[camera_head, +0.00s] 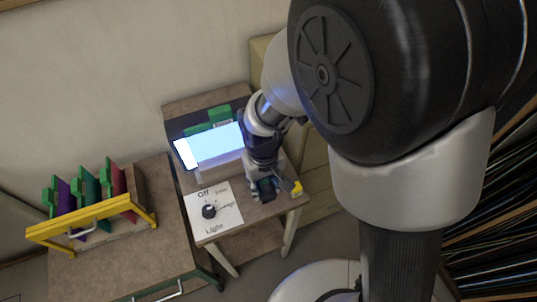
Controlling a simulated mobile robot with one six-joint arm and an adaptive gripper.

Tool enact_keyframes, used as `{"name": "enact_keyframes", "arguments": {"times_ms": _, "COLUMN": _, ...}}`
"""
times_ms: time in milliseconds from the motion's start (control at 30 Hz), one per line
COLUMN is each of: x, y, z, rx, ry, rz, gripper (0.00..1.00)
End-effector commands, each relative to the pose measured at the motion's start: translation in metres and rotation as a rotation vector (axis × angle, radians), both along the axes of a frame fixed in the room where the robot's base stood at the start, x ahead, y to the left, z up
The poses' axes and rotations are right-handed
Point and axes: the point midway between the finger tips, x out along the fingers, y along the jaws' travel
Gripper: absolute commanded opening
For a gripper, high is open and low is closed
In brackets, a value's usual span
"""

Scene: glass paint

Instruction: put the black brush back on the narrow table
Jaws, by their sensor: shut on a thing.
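My gripper (268,188) is at the right front part of the table (259,212) that bears the lit panel. It points down, close to the tabletop, and is shut on a small dark thing, which I take to be the black brush. The fingers and the brush blend together, so its outline and whether it touches the table cannot be told. A small yellow piece (296,188) shows just right of the fingers; whether it belongs to the held thing is unclear. Which table is the narrow one is not plain from this view.
A glowing panel (212,147) with green pieces (220,115) behind it stands left of my gripper. A light-control plate (226,214) with a black knob (209,211) lies in front. A yellow-framed rack (92,217) of coloured pieces stands on the left table (165,245).

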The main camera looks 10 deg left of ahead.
Motion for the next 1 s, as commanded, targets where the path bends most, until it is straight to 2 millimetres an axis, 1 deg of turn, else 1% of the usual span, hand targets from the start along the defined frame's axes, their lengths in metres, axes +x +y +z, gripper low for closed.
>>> {"name": "enact_keyframes", "arguments": {"times_ms": 133, "x": 0.000, "y": 0.000, "z": -0.011, "rx": -0.001, "ry": 0.001, "rz": 0.000, "gripper": 0.07}}
{"name": "enact_keyframes", "arguments": {"times_ms": 333, "x": 0.000, "y": 0.000, "z": -0.042, "rx": -0.001, "ry": 0.002, "rz": 0.000, "gripper": 0.07}}
{"name": "enact_keyframes", "arguments": {"times_ms": 400, "x": 0.000, "y": 0.000, "z": -0.046, "rx": 0.000, "ry": 0.000, "rz": 0.000, "gripper": 0.07}}
{"name": "enact_keyframes", "arguments": {"times_ms": 567, "x": 0.000, "y": 0.000, "z": -0.044, "rx": 0.001, "ry": -0.001, "rz": 0.000, "gripper": 0.07}}
{"name": "enact_keyframes", "arguments": {"times_ms": 600, "x": 0.000, "y": 0.000, "z": -0.044, "rx": 0.000, "ry": 0.000, "rz": 0.000, "gripper": 0.37}}
{"name": "enact_keyframes", "arguments": {"times_ms": 867, "x": 0.000, "y": 0.000, "z": -0.044, "rx": 0.000, "ry": 0.000, "rz": 0.000, "gripper": 0.54}}
{"name": "enact_keyframes", "arguments": {"times_ms": 900, "x": 0.000, "y": 0.000, "z": -0.044, "rx": 0.001, "ry": -0.001, "rz": 0.000, "gripper": 0.56}}
{"name": "enact_keyframes", "arguments": {"times_ms": 1000, "x": 0.000, "y": 0.000, "z": -0.044, "rx": 0.001, "ry": -0.001, "rz": 0.000, "gripper": 0.56}}
